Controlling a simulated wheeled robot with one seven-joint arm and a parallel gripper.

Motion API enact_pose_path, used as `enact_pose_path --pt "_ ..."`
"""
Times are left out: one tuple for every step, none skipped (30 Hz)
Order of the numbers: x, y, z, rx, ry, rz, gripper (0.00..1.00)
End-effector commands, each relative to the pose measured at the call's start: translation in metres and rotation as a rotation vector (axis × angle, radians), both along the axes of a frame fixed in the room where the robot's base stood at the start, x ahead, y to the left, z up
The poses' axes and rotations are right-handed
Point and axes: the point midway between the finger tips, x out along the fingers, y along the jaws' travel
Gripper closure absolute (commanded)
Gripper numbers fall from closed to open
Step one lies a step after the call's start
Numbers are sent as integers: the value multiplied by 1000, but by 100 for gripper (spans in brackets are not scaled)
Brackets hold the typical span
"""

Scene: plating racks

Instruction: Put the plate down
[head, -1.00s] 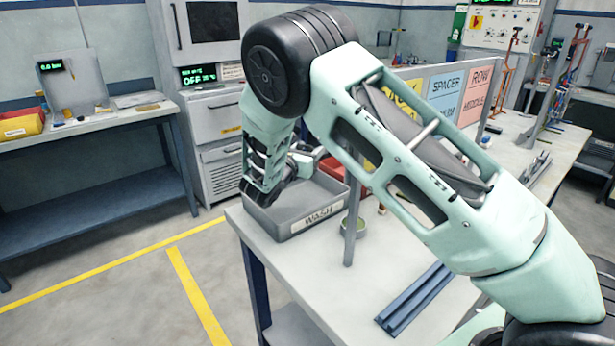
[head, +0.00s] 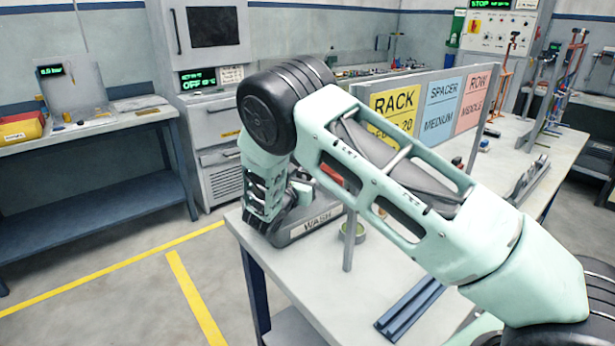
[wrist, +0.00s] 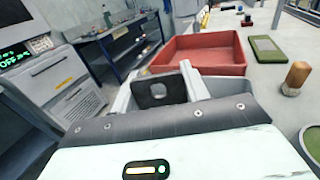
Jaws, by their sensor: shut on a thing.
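My gripper (wrist: 172,84) is shut on a dark plate with a pale round spot or hole (wrist: 145,97). A light grey finger stands at the plate's right side in the wrist view. The plate is over or in the grey tray (wrist: 219,83), whose label reads WASH in the head view (head: 322,226). The body of my wrist hides the plate's lower part, so I cannot tell whether it touches the tray floor. In the head view my arm hides the plate and much of the tray.
A red tray (wrist: 203,55) adjoins the grey tray. A green flat box (wrist: 265,49), a wooden-topped peg (wrist: 297,75) and a round green dish (wrist: 313,143) stand nearby. A post (head: 349,240) and a sign panel (head: 425,107) rise from the bench. Blue rails (head: 410,309) lie at the front.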

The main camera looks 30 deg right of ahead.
Motion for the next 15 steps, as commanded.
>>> enact_pose_path --pt "0 0 -2 -1 -1 0 81" --pt "0 0 -3 -1 -1 0 81" --pt "0 0 -5 -1 -1 0 81" --pt "0 0 -6 -1 -1 1 81" --pt "0 0 -7 -1 0 1 81" --pt "0 1 -8 -1 1 1 81" --pt "0 0 -8 -1 1 1 81" --pt "0 0 -8 0 2 1 81" --pt "-1 0 -9 0 4 1 52" --pt "-1 0 -9 -1 4 1 44" --pt "-1 1 -9 0 6 1 35" --pt "-1 0 -10 -1 7 1 33" --pt "-1 1 -10 -1 7 1 33" --pt "-1 0 -11 -1 8 1 33" --pt "-1 0 -11 -1 8 1 33"
